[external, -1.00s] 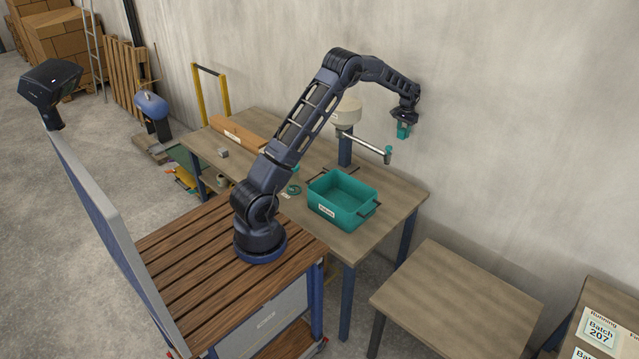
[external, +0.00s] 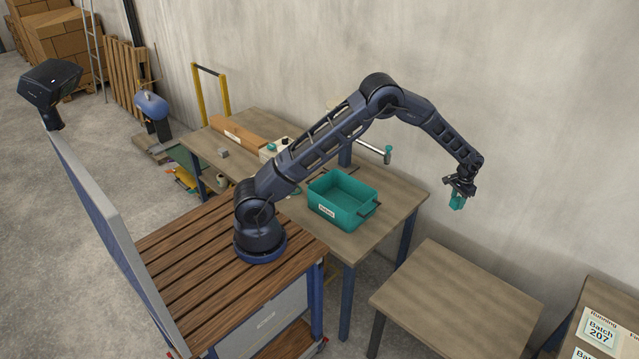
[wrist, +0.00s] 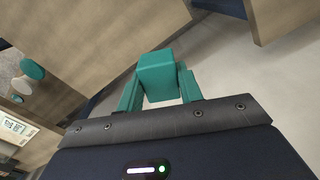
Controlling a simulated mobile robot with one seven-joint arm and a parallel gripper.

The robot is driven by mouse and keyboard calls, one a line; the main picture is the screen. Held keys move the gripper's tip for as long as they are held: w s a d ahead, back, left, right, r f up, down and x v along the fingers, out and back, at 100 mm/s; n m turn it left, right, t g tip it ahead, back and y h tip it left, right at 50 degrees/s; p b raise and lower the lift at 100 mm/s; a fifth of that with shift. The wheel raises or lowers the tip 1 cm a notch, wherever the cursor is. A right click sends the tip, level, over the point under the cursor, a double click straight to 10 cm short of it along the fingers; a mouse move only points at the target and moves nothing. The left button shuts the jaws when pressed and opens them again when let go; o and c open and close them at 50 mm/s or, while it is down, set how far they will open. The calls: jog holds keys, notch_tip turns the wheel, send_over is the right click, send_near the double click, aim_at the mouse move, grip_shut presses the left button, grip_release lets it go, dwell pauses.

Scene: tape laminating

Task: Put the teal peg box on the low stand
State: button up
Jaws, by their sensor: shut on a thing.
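The teal peg box (external: 457,202) looks like a small teal block, held in my gripper (external: 461,187). In the wrist view, the teal box (wrist: 157,78) sits between my two teal fingers (wrist: 158,92), which are shut on its sides. My gripper is in the air beyond the far side of the low stand (external: 455,300), a bare wooden-topped table at the front right. The box is apart from every surface and slightly tilted in the external view. Its underside is hidden there.
A larger teal bin (external: 342,200) with dark side handles stands on the worktable (external: 395,205), left of my gripper. A hammer-like rod with a teal end (external: 388,154) sticks out behind it. A bench with batch labels (external: 600,330) is at right. The wall is close behind.

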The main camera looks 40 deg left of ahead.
jog(key=s+d+f+m, duration=0.1)
jog(key=s+d+f, duration=0.2)
jog(key=s+d, duration=0.5)
jog(key=s+d+f+m, duration=0.1)
jog(key=s+d+f, duration=0.1)
jog(key=s+d, duration=0.6)
jog(key=m, duration=0.2)
send_over(452, 332)
notch_tip(452, 332, down, 5)
notch_tip(452, 332, down, 20)
jog(key=shift+a+r, duration=0.1)
jog(key=shift+r, duration=0.15)
jog(key=shift+f, duration=0.1)
jog(key=o, duration=1)
jog(key=shift+o, duration=0.2)
notch_tip(452, 332, up, 12)
jog(key=shift+r, duration=0.2)
